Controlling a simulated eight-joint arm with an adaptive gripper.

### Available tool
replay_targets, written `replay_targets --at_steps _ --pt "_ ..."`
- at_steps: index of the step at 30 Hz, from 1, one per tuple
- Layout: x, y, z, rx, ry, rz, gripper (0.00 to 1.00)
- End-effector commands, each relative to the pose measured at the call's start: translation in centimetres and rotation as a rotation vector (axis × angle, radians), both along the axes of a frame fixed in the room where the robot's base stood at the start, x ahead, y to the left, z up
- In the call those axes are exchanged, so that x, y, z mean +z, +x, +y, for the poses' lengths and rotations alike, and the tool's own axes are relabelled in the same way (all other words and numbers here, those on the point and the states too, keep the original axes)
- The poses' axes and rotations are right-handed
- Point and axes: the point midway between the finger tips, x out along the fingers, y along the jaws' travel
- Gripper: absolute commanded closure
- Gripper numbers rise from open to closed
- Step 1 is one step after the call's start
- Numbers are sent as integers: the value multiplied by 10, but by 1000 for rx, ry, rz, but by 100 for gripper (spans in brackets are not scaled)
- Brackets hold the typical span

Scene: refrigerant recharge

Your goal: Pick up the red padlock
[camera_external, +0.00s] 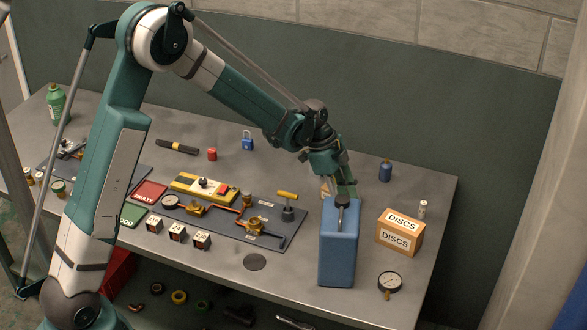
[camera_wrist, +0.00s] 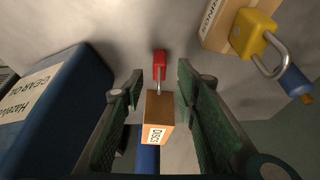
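In the wrist view, the red padlock (camera_wrist: 159,64) lies on the grey surface with its metal shackle pointing down the picture. It shows in the gap between the green fingertips of my gripper (camera_wrist: 160,80). The fingers are apart and touch nothing that I can see; how far they are above the padlock is hard to tell. A brown block with a "DISC" label (camera_wrist: 157,118) covers part of the view between the fingers, below the shackle. In the external view, my gripper (camera_external: 345,188) is low behind the blue can (camera_external: 338,245), and I cannot make out the red padlock there.
The blue can also stands close on the left in the wrist view (camera_wrist: 55,105). A yellow padlock (camera_wrist: 250,32) and a cardboard box (camera_wrist: 215,30) are at upper right. The "DISCS" box (camera_external: 400,235) and a blue bottle (camera_external: 385,171) stand right of my gripper.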

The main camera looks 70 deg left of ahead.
Motion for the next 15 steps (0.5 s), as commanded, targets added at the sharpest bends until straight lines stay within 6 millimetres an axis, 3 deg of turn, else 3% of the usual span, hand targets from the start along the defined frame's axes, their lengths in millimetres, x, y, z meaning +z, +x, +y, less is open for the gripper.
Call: replay_targets --at_steps 8,15 --pt "-4 1 -1 0 0 0 70" --pt "-26 6 -7 0 0 0 70"
